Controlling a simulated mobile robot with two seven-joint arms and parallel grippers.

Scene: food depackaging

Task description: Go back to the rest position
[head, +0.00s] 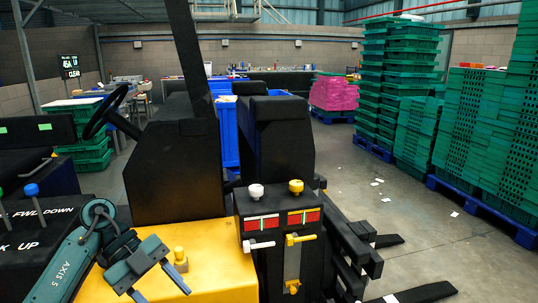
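My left gripper (164,292) is in the lower left of the head view, at the end of a teal arm marked "AXIS 5". Its two dark fingers are spread apart and nothing shows between them. It is in front of a yellow panel (215,262) on a dark vehicle; a yellow knob (179,256) shows close to its right finger. Whether the fingers touch the panel, I cannot tell. My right gripper is not in view.
The vehicle has a steering wheel (106,111), a white-knobbed lever (256,191), a yellow-knobbed lever (296,187) and dark forks (424,293) at the right. Green crate stacks (401,75) and pink crates (334,92) stand behind. Grey floor (395,215) between is mostly clear, with scattered white scraps.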

